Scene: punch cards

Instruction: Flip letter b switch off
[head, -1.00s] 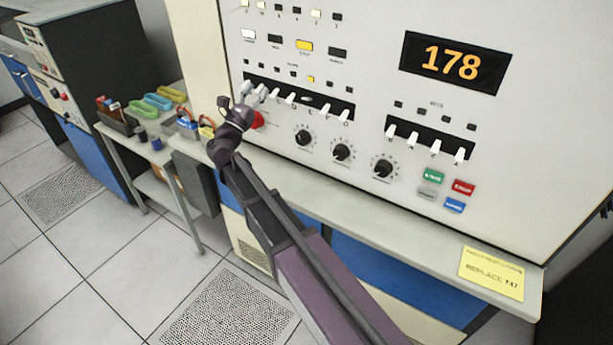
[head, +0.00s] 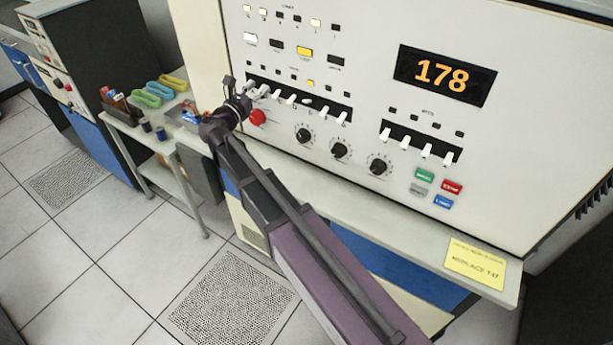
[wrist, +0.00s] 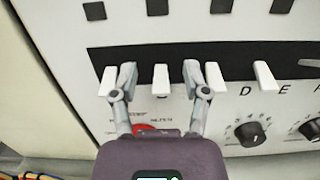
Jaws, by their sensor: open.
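A row of white lettered switches runs along a black slot on the console. In the wrist view the second switch from the left (wrist: 160,79) stands between the fingers of my gripper (wrist: 160,82), apparently without touching them; its letter is hidden. The fourth switch (wrist: 264,74) has a D beside it, so the second appears to be b. My gripper is open, its fingers near the first (wrist: 107,81) and third (wrist: 216,77) switches. In the head view my gripper (head: 239,88) is at the row's left end, covering part of it.
A red button (head: 257,117) sits just below the gripper, with black dials (head: 303,134) to the right. A second switch row (head: 427,150) lies further right under the display (head: 442,76), which reads 178. A ledge (head: 350,195) runs below.

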